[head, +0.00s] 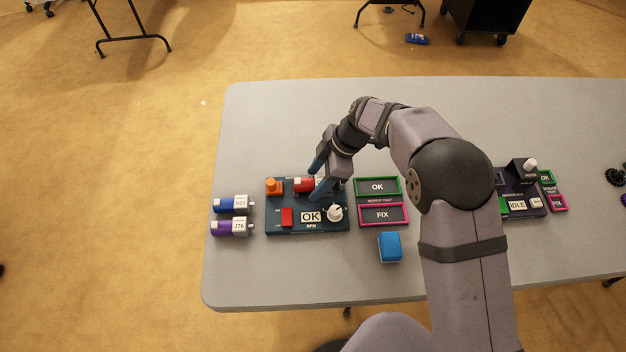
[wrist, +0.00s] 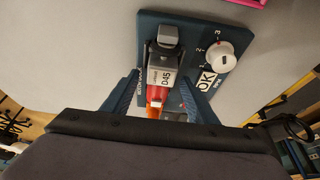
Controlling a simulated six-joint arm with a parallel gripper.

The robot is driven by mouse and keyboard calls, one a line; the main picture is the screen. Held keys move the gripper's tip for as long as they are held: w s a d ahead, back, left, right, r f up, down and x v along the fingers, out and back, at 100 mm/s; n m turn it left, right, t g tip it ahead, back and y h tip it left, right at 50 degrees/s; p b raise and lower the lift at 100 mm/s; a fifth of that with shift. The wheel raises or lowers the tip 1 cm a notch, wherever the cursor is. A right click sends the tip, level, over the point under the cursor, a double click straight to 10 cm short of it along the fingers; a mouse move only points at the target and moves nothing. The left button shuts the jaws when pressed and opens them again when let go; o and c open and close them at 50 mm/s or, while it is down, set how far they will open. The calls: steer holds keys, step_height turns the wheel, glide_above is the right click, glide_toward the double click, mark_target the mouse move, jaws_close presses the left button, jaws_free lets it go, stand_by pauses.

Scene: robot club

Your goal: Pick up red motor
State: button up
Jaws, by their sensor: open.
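The red motor (head: 304,184) sits in the top of the dark teal test board (head: 290,223) on the grey table. In the wrist view the red motor (wrist: 155,95) shows a white label reading D45, with a grey part at its far end. My gripper (head: 316,180) is open, its two blue fingers on either side of the motor. In the wrist view my gripper (wrist: 160,95) has one finger left and one right of the motor, with gaps visible. Part of the motor is hidden by a finger in the head view.
A blue motor (head: 231,204) and a purple motor (head: 230,226) lie left of the board. The board carries an orange part (head: 273,187) and a white knob (head: 335,213). Green OK (head: 378,179) and pink FIX (head: 383,223) trays and a blue block (head: 390,247) are to the right.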

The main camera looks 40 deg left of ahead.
steer(key=shift+a+f, duration=0.1)
steer(key=shift+f, duration=0.2)
steer(key=shift+s, duration=0.1)
steer(key=c, duration=1.3)
steer(key=shift+r, duration=0.1)
